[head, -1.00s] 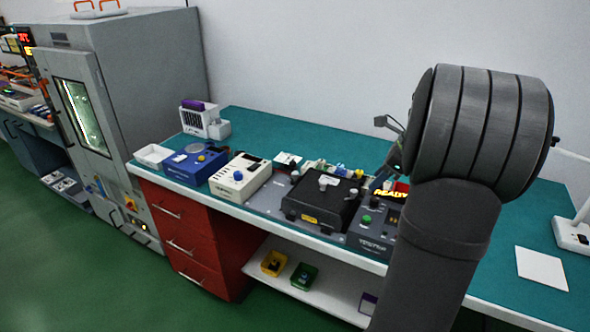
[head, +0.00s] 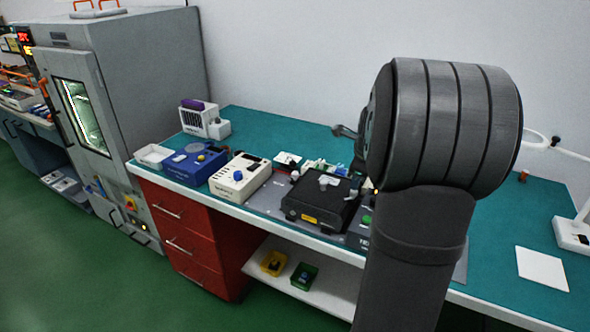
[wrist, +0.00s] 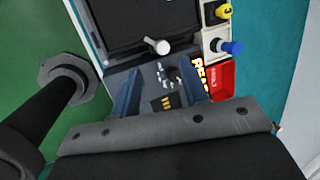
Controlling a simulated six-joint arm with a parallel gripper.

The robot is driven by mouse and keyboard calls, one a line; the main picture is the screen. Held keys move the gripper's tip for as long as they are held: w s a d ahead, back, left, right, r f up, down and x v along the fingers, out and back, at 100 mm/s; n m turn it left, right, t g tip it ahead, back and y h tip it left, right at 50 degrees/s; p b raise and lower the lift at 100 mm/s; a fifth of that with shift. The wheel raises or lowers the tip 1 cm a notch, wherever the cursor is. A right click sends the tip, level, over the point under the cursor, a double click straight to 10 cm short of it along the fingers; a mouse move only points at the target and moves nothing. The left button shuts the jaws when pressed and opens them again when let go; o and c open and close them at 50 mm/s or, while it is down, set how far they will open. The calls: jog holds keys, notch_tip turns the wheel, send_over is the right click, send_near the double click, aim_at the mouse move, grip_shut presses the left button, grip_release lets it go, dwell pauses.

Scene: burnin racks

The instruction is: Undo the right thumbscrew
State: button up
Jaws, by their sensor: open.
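In the wrist view a pale, stubby screw (wrist: 157,45) stands at the edge of the black fixture (wrist: 125,22); it appears to be the right thumbscrew. The black fixture (head: 312,207) also shows in the head view, with a pale knob (head: 326,182) on top. My gripper (wrist: 165,85) is open and empty, its two blue-grey fingers spread over a dark tester box (wrist: 160,75). The screw lies beyond the fingertips, apart from them. In the head view my arm hides the gripper and much of the tester.
A cream box (head: 240,180) and a blue box (head: 193,165) stand to the left. The teal bench behind is largely clear.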

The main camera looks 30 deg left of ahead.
aim_at(295, 173)
jog(key=v, duration=1)
jog(key=w+a+f+n+g, duration=0.1)
jog(key=w+a+f+n, duration=0.1)
jog(key=a+f+n, duration=0.2)
jog(key=w+a+f+n+g+h, duration=0.1)
jog(key=w+a+f+n, duration=0.1)
jog(key=a+f, duration=0.4)
jog(key=w+a+f+n+g+h, duration=0.1)
jog(key=a+f+n, duration=0.4)
jog(key=a, duration=0.7)
jog(key=shift+w+a+f+n+g, duration=0.1)
jog(key=shift+w+f+n+g, duration=0.05)
jog(key=shift+w, duration=0.3)
jog(key=shift+w+a+f+n+g, duration=0.1)
jog(key=shift+w+f+n+g, duration=0.05)
jog(key=shift+w, duration=0.25)
jog(key=shift+a+f, duration=0.4)
jog(key=d+r+n, duration=0.2)
jog(key=d+r, duration=1.5)
jog(key=d, duration=0.3)
notch_tip(295, 173, down, 17)
